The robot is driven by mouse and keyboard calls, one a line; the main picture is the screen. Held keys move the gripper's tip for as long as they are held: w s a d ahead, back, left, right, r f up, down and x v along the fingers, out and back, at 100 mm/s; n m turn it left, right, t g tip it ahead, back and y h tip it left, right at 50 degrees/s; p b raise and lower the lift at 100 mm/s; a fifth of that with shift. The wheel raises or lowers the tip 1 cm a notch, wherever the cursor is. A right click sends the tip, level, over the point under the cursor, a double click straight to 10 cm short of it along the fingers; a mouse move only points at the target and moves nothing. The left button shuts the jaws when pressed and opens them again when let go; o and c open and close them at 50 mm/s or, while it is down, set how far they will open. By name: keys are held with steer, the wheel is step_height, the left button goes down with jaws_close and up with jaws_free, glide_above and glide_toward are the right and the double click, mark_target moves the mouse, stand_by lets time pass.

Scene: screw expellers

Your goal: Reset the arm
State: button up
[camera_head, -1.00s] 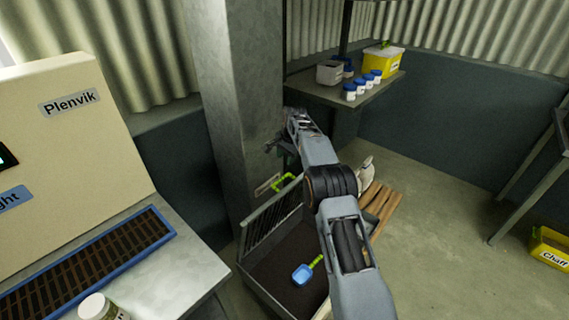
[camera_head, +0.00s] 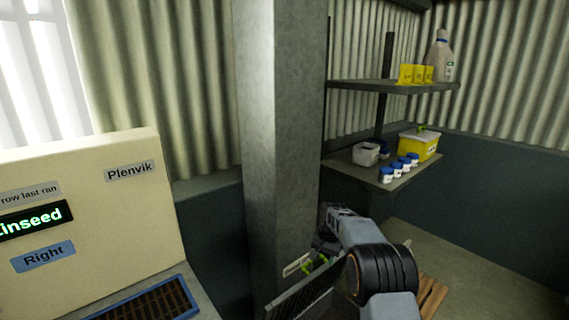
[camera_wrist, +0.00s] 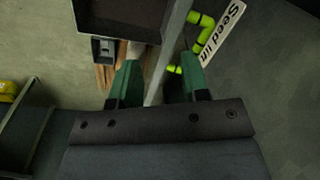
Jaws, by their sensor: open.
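My gripper (camera_wrist: 160,72) shows in the wrist view with two green fingers spread apart and nothing held between them. A thin grey edge runs through the gap in the picture; I cannot tell how far beyond the fingers it lies. In the head view my gripper (camera_head: 322,243) is small and partly hidden by my own arm, close in the picture to the grey column (camera_head: 280,130). My arm reaches up from the bottom right, bent at its black joint.
A "Seed lift" label (camera_wrist: 222,30) and a bright green handle (camera_wrist: 207,32) are near the fingers. A dark bin (camera_wrist: 118,18) is above them in the wrist view. A shelf (camera_head: 372,178) with blue-lidded jars stands right; the cream Plenvik machine (camera_head: 80,200) stands left.

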steer(key=s+r+n+t+p, duration=0.1)
steer(key=s+r+p, duration=0.2)
steer(key=s+r, duration=0.4)
steer(key=s+d+r+n+t+p, duration=0.1)
steer(key=s+r, duration=0.6)
steer(key=s, duration=0.8)
steer(key=s+r+n+t+h+p, duration=0.1)
steer(key=s+r+n+p, duration=0.2)
steer(key=s+r+p, duration=0.2)
steer(key=shift+s+d+r, duration=0.3)
steer(key=shift+s+r, duration=1.15)
steer(key=shift+s, duration=2.05)
